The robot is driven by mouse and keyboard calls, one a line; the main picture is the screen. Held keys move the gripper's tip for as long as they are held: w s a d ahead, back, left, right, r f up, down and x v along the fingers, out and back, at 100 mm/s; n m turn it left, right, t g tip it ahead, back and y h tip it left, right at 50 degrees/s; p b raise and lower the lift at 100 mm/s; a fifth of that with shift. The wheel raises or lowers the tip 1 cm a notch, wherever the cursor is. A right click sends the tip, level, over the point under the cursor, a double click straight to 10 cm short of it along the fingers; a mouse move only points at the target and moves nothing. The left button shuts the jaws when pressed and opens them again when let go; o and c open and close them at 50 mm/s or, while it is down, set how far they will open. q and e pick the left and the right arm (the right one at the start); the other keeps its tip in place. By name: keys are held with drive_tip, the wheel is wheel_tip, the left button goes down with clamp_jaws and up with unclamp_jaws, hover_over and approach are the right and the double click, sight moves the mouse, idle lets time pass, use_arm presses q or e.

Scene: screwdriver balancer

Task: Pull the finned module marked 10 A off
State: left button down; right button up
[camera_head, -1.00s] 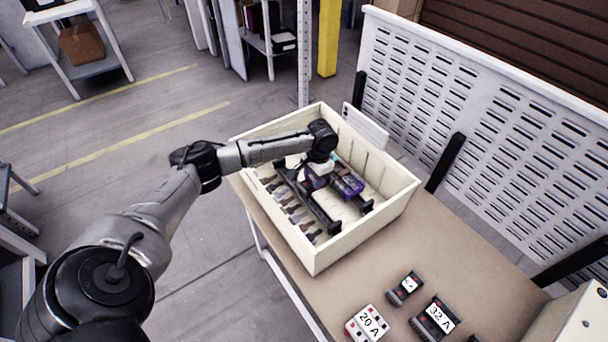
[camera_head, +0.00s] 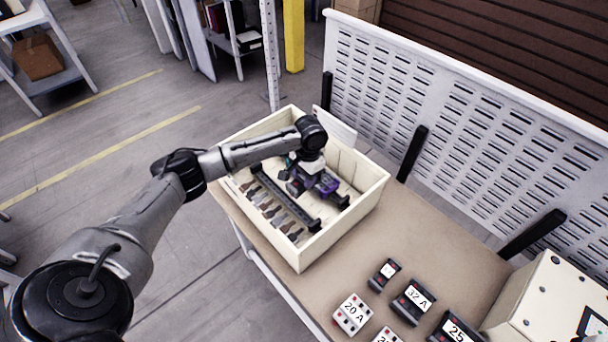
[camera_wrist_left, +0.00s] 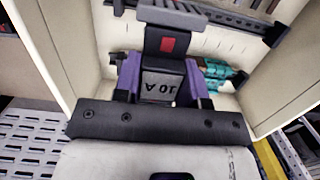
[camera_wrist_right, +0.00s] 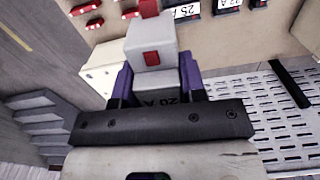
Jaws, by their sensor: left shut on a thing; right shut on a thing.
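The finned module marked 10 A (camera_wrist_left: 162,82) is dark grey with a red square, and its label reads upside down in the left wrist view. My left gripper (camera_wrist_left: 163,90), with purple fingers, is shut on it. In the head view this gripper (camera_head: 314,184) is inside the cream box (camera_head: 340,222), close over the dark rails (camera_head: 285,197). I cannot tell whether the module still touches a rail. My right gripper (camera_wrist_right: 158,85) is shut on a pale module marked 20 A (camera_wrist_right: 152,52) with a red square; this gripper is outside the head view.
On the brown bench (camera_head: 420,225) stand several modules: a white 20 A one (camera_head: 353,314), a dark 32 A one (camera_head: 412,301), a dark 25 one (camera_head: 455,329) and a small dark one (camera_head: 384,275). A white slotted panel (camera_head: 450,120) stands behind. A pale control box (camera_head: 550,305) is at right.

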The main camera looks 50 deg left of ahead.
use_arm(q)
drive_tip(key=shift+r+p, duration=5.25)
drive_tip(key=shift+p, duration=1)
drive_tip(key=shift+f, duration=0.1)
